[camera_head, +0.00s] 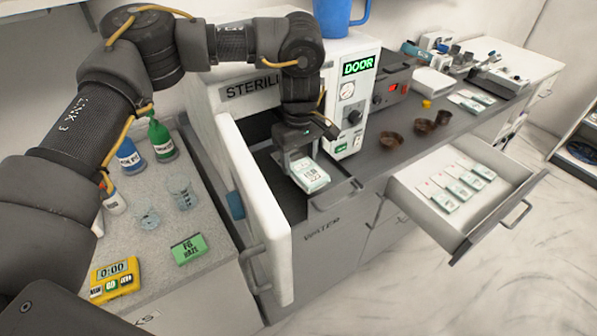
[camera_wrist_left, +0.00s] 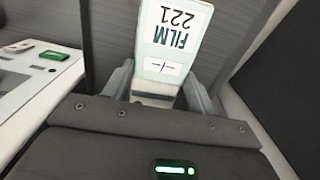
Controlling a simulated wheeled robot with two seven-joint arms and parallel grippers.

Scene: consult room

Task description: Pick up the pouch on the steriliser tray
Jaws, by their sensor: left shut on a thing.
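The pouch (camera_head: 311,175) is pale white-green with dark print. It is at the steriliser's open front, over the dark tray (camera_head: 290,203). My left gripper (camera_head: 301,158) comes down from above and is shut on the pouch's near end. In the left wrist view the pouch (camera_wrist_left: 172,40) reads "FILM 221" and sticks out from between the fingers (camera_wrist_left: 155,92). I cannot tell whether the pouch still touches the tray. The steriliser (camera_head: 250,89) has its white door (camera_head: 250,205) swung open. My right gripper is not in view.
An open drawer (camera_head: 512,195) with several similar pouches juts out at the right. Brown bowls (camera_head: 391,140) stand on the counter. Bottles, beakers, a yellow timer (camera_head: 114,279) and a green box (camera_head: 189,249) stand on the left counter. The open door stands close left of my gripper.

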